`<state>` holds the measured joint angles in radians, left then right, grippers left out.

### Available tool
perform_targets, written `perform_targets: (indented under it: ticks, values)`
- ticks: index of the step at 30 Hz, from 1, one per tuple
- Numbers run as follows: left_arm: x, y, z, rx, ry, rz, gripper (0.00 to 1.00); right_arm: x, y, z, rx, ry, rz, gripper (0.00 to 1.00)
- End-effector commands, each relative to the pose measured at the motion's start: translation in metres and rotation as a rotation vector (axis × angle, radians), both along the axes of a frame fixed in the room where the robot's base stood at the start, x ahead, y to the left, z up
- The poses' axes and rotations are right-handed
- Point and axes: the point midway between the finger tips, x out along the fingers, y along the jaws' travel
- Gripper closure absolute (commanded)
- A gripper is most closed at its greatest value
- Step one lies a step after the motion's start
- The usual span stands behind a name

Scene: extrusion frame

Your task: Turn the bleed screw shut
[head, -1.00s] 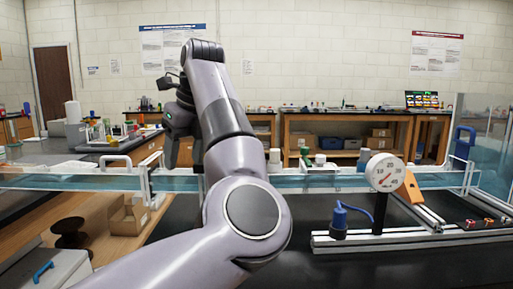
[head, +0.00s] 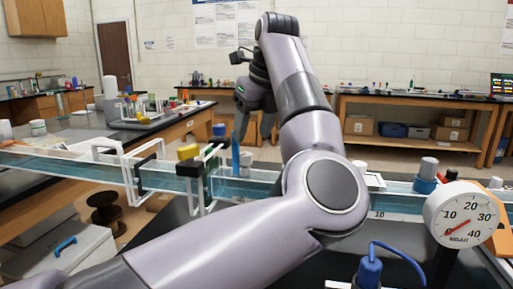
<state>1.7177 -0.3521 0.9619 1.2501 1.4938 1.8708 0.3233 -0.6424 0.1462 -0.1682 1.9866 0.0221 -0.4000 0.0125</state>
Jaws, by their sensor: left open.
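I cannot pick out a bleed screw for certain in the head view. A round white pressure gauge (head: 462,216) marked MBAR stands at the right, its red needle at the low end of the scale. A blue fitting (head: 370,272) with a blue tube sits at the bottom, left of the gauge. My left gripper (head: 255,128) hangs at the end of my raised arm, beyond the clear channel, open and apparently empty. My arm hides part of the channel and bench. My right gripper is out of view.
A long clear water channel (head: 60,165) crosses the view. Clamps with a yellow block (head: 188,152) and white and black frames stand on it. A grey cylinder with a blue base (head: 427,174) is near the gauge. A white box (head: 75,258) is at lower left.

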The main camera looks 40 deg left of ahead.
Motion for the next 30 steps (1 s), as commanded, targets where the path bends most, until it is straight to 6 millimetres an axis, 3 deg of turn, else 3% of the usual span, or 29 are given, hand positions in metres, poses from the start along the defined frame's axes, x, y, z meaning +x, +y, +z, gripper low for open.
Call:
perform_targets:
  ticks: [6, 12, 23, 28, 30]
  values:
    - [0.003, 0.013, -0.033, -0.001, 0.004, 0.002, 0.43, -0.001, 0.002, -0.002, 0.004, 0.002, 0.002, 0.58]
    - [0.005, 0.022, -0.054, 0.0, 0.001, 0.002, 0.43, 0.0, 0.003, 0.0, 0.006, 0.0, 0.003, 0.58]
    - [0.006, 0.024, -0.059, 0.0, 0.001, 0.001, 0.43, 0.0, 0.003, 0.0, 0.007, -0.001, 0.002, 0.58]
    - [0.006, 0.024, -0.059, 0.0, 0.001, 0.001, 0.99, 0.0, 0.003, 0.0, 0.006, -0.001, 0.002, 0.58]
    - [0.006, 0.024, -0.059, 0.0, 0.001, 0.001, 0.99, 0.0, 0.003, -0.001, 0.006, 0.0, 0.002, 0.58]
